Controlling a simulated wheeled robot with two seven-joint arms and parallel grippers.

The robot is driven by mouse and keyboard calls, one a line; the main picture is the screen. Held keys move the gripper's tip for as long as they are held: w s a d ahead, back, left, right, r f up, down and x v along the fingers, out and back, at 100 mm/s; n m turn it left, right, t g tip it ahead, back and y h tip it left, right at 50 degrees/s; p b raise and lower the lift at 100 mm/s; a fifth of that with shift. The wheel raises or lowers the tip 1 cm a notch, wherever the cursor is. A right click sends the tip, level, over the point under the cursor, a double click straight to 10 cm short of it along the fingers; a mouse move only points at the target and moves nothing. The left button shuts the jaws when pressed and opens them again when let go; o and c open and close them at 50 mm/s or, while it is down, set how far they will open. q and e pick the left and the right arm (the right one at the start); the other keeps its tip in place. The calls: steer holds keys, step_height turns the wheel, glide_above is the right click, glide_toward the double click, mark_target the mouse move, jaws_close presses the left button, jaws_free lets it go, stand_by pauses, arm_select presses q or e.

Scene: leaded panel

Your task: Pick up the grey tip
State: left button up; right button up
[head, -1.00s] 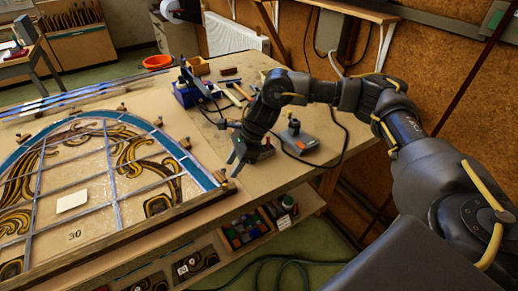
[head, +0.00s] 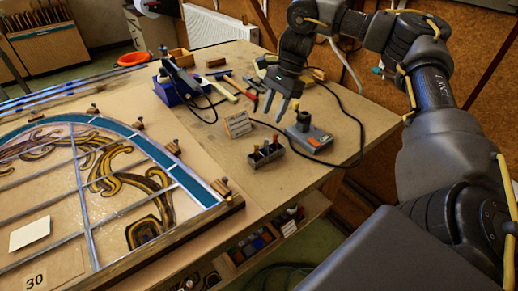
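A small grey holder (head: 266,157) stands on the bench right of the leaded panel, with several small upright pieces in it, one with an orange part. These pieces are too small for me to tell which is the grey tip. My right gripper (head: 275,107) hangs above the bench, behind and above the holder, fingers pointing down. Its two fingers are apart with nothing visible between them. My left gripper is not in view.
A grey soldering station (head: 309,137) with a dark cable stands right of the holder. A small lettered block (head: 237,124) stands behind it. The leaded panel (head: 62,160) fills the left, edged by a wooden batten and nails. Tools and a blue stand (head: 178,88) lie farther back.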

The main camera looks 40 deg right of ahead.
mark_target(267, 141)
steer(key=x, duration=0.1)
steer(key=b+x, duration=0.1)
steer(key=x, duration=0.3)
steer(key=shift+s+d+b, duration=0.25)
steer(key=shift+s+b, duration=0.05)
steer(key=x, duration=0.3)
steer(key=p+x, duration=0.1)
steer(key=shift+s+d+f, duration=0.1)
steer(key=shift+s+f, duration=0.15)
steer(key=shift+f, duration=0.2)
steer(key=shift+a+f, duration=0.25)
steer(key=shift+f, duration=0.2)
jaws_close()
